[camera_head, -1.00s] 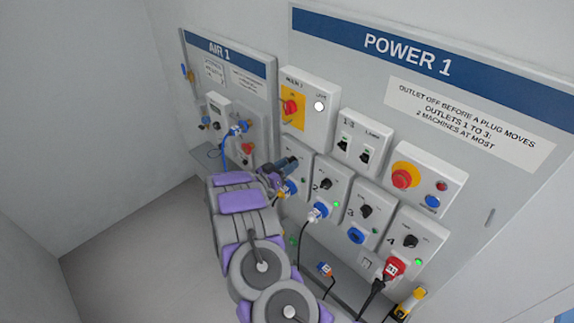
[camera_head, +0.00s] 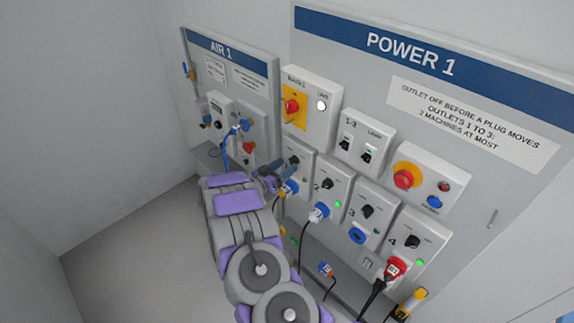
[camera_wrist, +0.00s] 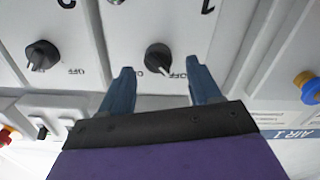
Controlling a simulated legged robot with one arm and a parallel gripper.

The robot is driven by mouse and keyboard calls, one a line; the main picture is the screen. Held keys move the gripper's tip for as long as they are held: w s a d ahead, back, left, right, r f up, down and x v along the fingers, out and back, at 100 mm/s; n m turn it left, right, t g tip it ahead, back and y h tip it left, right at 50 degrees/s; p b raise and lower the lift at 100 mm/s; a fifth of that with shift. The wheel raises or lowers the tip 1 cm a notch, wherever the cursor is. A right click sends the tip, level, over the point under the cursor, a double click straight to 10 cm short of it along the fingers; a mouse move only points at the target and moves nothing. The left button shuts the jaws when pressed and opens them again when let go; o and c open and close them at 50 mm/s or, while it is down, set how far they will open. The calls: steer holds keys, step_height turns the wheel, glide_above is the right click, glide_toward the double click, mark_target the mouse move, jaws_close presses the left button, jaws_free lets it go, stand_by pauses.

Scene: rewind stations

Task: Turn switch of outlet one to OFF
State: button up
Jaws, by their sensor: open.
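Outlet one's panel (camera_head: 299,163) is the leftmost in the row of outlets, partly hidden by my gripper (camera_head: 289,167) in the head view. A blue plug (camera_head: 290,187) sits in its socket. In the wrist view, which is upside down, its black switch knob (camera_wrist: 158,58) shows between the fingertips of my gripper (camera_wrist: 159,68). The fingers are open, one on each side, with gaps to the knob; contact is not visible. The knob's pale mark seems to lean toward the OFF label on its right. The lamp beside outlet one looks dim green in the head view.
Outlet two's knob (camera_wrist: 42,55) is beside it, pointing away from its OFF label. Outlets three (camera_head: 366,213) and four (camera_head: 412,243) follow to the right. A red emergency button (camera_head: 404,179) and a main switch (camera_head: 292,106) are above. The AIR 1 board (camera_head: 232,70) is left.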

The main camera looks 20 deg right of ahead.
steer(key=v, duration=1.5)
steer(key=shift+a+b, duration=0.15)
steer(key=shift+b, duration=0.25)
steer(key=shift+w, duration=0.1)
